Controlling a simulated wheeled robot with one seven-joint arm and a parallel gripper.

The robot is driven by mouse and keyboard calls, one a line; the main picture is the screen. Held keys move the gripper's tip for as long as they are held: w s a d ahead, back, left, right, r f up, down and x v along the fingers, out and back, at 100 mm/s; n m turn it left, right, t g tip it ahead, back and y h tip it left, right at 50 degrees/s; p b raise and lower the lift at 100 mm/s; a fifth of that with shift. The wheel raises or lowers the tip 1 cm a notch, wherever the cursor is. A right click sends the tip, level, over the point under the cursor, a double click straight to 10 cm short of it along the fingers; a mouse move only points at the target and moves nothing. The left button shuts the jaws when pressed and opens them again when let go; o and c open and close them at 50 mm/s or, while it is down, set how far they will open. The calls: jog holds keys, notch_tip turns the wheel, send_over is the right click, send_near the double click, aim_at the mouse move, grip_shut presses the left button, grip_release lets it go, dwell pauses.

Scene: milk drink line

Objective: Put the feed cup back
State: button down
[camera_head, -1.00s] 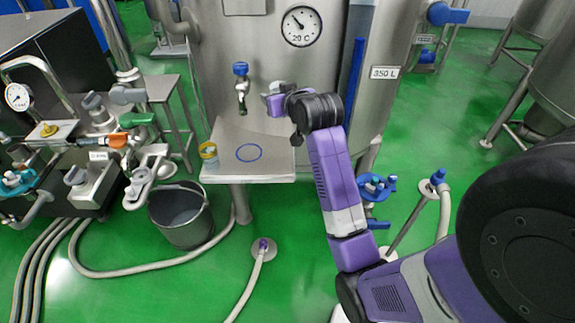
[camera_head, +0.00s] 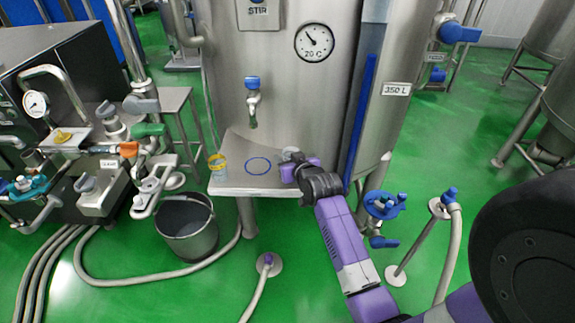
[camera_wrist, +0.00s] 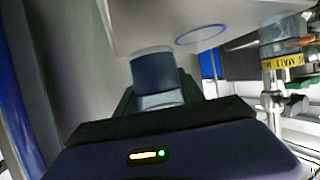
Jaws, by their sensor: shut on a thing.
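My gripper (camera_head: 293,164) is at the right end of the steel shelf (camera_head: 235,184), right of the blue ring (camera_head: 248,172) marked on it. It is shut on a small grey cup, taken to be the feed cup (camera_head: 292,154). In the wrist view the cup (camera_wrist: 152,72) looks dark with a pale rim, close to the shelf surface. I cannot tell whether it touches the shelf. The ring (camera_wrist: 201,42) shows empty there, apart from the cup. My gripper partly hides the cup in the head view.
A blue-handled tap (camera_head: 253,98) sticks out of the tank above the shelf. A bucket (camera_head: 188,226) and a hose (camera_head: 150,275) lie on the floor at left.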

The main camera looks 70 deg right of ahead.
jog(key=shift+f, duration=1.4)
jog(key=shift+f, duration=0.15)
jog(key=c, duration=0.7)
grip_release()
